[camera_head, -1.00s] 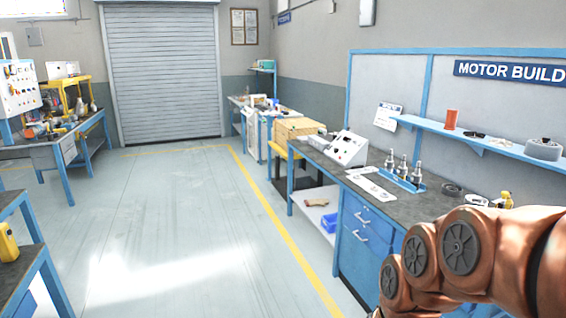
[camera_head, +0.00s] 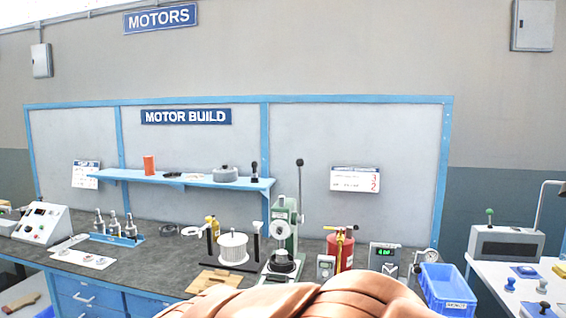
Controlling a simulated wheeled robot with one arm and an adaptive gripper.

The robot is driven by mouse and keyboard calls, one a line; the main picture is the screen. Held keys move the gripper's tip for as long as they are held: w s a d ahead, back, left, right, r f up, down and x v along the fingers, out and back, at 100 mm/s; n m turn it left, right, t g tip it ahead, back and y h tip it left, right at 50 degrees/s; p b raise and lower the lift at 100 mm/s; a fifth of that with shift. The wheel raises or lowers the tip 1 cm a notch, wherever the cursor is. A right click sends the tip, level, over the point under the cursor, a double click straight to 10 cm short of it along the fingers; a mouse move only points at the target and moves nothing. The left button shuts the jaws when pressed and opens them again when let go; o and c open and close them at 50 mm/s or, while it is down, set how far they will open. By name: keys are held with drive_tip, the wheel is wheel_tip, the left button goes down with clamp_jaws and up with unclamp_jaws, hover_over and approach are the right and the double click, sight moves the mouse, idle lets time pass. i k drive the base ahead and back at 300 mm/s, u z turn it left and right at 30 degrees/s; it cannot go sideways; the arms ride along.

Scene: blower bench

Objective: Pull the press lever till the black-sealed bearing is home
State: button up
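I cannot pick out the black-sealed bearing. My copper-coloured arm fills the bottom middle and hides the bench's front edge below the press. My gripper is out of view.
A white ribbed drum (camera_head: 233,248) stands between posts left of the press. A red canister (camera_head: 340,250), a meter (camera_head: 383,257) and a blue bin (camera_head: 446,288) stand to its right. A blue shelf (camera_head: 190,180) runs above.

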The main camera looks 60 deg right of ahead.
sight(300, 162)
drive_tip(key=z, duration=1.8)
drive_tip(key=k, duration=0.6)
drive_tip(key=z, duration=0.45)
drive_tip(key=i, duration=1.25)
drive_tip(key=u, duration=0.6)
